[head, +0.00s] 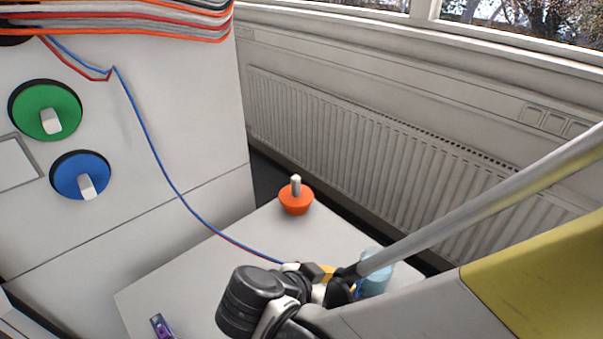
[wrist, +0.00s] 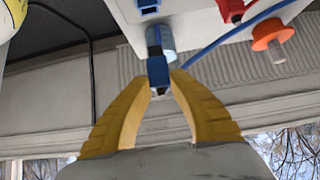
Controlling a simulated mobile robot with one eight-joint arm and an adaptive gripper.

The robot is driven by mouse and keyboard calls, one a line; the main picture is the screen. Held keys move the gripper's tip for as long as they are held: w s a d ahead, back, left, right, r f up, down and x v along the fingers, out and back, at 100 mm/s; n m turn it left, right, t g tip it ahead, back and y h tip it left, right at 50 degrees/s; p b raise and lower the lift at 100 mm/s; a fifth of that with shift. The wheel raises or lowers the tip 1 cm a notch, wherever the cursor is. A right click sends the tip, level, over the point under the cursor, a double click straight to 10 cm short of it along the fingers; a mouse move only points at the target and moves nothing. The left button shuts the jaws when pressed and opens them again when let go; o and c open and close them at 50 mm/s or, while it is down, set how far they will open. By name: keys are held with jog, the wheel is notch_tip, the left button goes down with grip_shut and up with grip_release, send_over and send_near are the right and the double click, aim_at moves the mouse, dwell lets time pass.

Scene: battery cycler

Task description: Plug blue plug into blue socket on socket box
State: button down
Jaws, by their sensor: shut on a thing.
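The blue plug (wrist: 158,73) is between the yellow fingertips of my gripper (wrist: 161,84) in the wrist view, and the gripper is shut on it. In the head view my gripper (head: 328,273) is over the white table, mostly hidden by my own arm, and the plug cannot be made out. A light blue cylinder (head: 376,270) is close by on the table; it also shows just behind the plug in the wrist view (wrist: 163,38). A blue part with a dark opening (wrist: 148,5) is cut off at the wrist view's top edge. I cannot tell whether it is the blue socket.
A white cabinet (head: 190,100) with a green knob (head: 47,109) and a blue knob (head: 80,174) stands left. An orange knob-like piece (head: 296,200) stands on the white table (head: 240,240). A radiator (head: 360,150) is behind.

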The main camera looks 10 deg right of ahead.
jog(key=shift+s+a+f+b, duration=0.1)
jog(key=shift+f+b, duration=1.15)
jog(key=shift+f, duration=0.25)
jog(key=shift+s+a+f+b, duration=0.1)
jog(key=shift+f+b, duration=1.15)
jog(key=shift+f, duration=0.2)
jog(key=shift+f+b, duration=1.5)
jog(key=shift+b, duration=0.2)
dwell(0.8)
jog(key=c, duration=1.2)
grip_release()
jog(key=v, duration=1.2)
jog(key=w+d+n+y, duration=0.1)
jog(key=d+n+y, duration=0.1)
jog(key=d+n, duration=0.1)
jog(key=w+d+n+t+y, duration=0.1)
jog(key=w+d+n+y, duration=0.1)
jog(key=d, duration=0.4)
jog(key=w+d+n+y, duration=0.2)
jog(key=d+n+y, duration=0.2)
jog(key=n, duration=0.2)
jog(key=shift+d+r+t, duration=0.2)
jog(key=shift+r+t, duration=0.15)
jog(key=shift+t, duration=0.05)
